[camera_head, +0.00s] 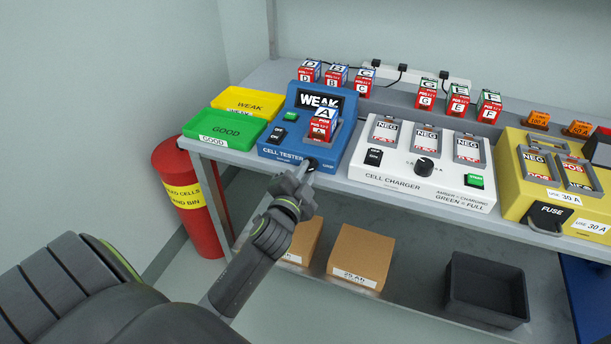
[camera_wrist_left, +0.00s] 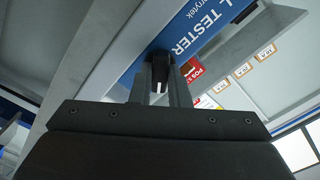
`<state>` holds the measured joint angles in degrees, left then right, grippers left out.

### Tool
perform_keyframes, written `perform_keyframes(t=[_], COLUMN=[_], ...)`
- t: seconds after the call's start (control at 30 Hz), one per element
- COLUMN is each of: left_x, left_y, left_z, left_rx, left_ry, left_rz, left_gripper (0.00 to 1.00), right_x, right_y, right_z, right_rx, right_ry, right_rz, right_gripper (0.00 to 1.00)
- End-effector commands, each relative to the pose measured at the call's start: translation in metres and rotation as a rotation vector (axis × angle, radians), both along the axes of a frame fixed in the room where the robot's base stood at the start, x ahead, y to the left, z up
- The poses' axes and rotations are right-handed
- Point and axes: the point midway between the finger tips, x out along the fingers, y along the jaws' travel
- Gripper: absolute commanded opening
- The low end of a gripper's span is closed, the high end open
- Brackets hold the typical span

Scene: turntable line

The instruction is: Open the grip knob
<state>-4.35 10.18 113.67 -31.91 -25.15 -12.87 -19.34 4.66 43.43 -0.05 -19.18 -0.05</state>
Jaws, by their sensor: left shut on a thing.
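The blue cell tester (camera_head: 285,150) stands on the bench, its display reading "WEAK". Cell A (camera_head: 323,124) sits in its bay. A small black knob, the grip knob, is on the tester's front edge near the "LOOP" label; in the left wrist view the black knob (camera_wrist_left: 160,70) with a white mark lies between my fingers. My left gripper (camera_head: 304,170) reaches up to the tester's front right and is shut on the knob. The fingers partly hide the knob in the head view. My right gripper is not in view.
A green GOOD tray (camera_head: 190,130) and yellow WEAK tray (camera_head: 232,91) are left of the tester. A white cell charger (camera_head: 370,166) stands close at right, then a yellow fuse unit (camera_head: 515,205). Several lettered cells stand behind. A red bin (camera_head: 178,163) stands left of the bench.

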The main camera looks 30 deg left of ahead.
Motion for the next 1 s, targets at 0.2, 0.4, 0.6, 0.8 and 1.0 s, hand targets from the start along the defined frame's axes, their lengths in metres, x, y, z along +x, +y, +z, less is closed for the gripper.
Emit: perform_keyframes(t=[0.2,0.4,0.6,0.8,1.0], left_x=[0.000,0.000,0.000,0.000,0.000], left_y=[0.000,0.000,0.000,0.000,0.000], left_z=[-0.003,-0.003,-0.003,-0.003,-0.003], left_rx=[-0.201,-0.386,-0.564,-0.715,-0.825], left_ry=[-0.046,-0.089,-0.133,-0.169,-0.195], left_rz=[0.001,0.001,0.001,0.002,0.002], left_gripper=[0.00,0.00,0.00,0.00,0.00], right_x=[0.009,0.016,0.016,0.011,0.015], right_y=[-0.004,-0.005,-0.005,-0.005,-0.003], right_z=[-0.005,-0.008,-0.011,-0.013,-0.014], right_rx=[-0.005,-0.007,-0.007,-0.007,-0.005], right_ry=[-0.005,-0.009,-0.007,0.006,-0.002], right_rz=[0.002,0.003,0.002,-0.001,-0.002], right_gripper=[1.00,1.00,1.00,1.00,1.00])
